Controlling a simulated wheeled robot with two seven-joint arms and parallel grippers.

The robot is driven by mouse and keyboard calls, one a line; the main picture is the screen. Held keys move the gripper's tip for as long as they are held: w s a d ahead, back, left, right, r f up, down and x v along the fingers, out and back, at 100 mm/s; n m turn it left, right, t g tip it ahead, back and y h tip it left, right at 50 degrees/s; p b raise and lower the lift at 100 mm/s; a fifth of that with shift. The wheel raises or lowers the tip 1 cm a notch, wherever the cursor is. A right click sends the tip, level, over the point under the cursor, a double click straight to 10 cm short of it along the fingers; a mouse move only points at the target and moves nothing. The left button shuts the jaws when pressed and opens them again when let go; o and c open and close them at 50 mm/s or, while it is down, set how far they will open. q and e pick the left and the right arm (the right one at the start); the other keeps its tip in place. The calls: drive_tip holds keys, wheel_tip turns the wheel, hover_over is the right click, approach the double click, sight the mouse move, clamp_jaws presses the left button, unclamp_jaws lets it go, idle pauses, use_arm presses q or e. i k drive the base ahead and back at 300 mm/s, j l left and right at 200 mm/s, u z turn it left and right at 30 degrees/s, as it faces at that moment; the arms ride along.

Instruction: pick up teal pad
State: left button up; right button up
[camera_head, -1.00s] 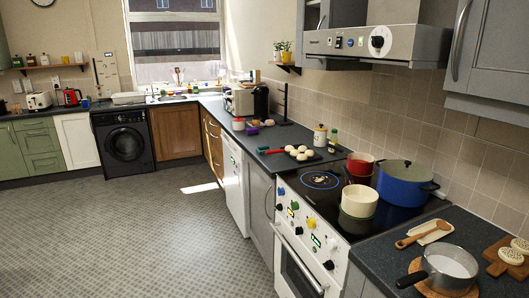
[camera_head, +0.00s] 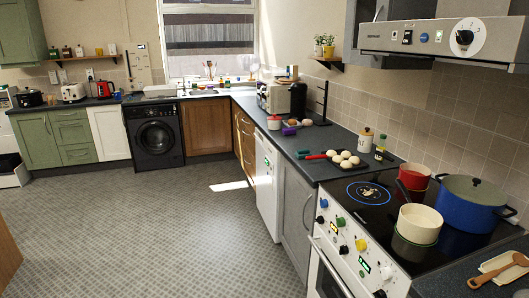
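A small teal item (camera_head: 303,153) lies on the dark worktop near its front edge, left of a red-handled utensil (camera_head: 316,157). It may be the teal pad, but it is too small to tell its exact shape. Neither of my grippers is in view.
A dark tray with several pale round buns (camera_head: 346,156) is right of the teal item. The hob holds a cream pot (camera_head: 419,223), a red pot (camera_head: 413,177) and a large blue pot (camera_head: 471,204). A purple item (camera_head: 289,131) lies farther back. The patterned floor (camera_head: 190,230) is clear.

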sight(302, 153)
drive_tip(key=i+j+u, duration=0.25)
drive_tip(key=i, duration=0.55)
drive_tip(key=i+u, duration=0.25)
drive_tip(key=i, duration=0.55)
drive_tip(key=i+z, duration=0.35)
drive_tip(key=z, duration=0.15)
drive_tip(key=i+j+z, duration=0.25)
drive_tip(key=z, duration=0.25)
drive_tip(key=i+j+z, duration=0.3)
drive_tip(key=z, duration=0.2)
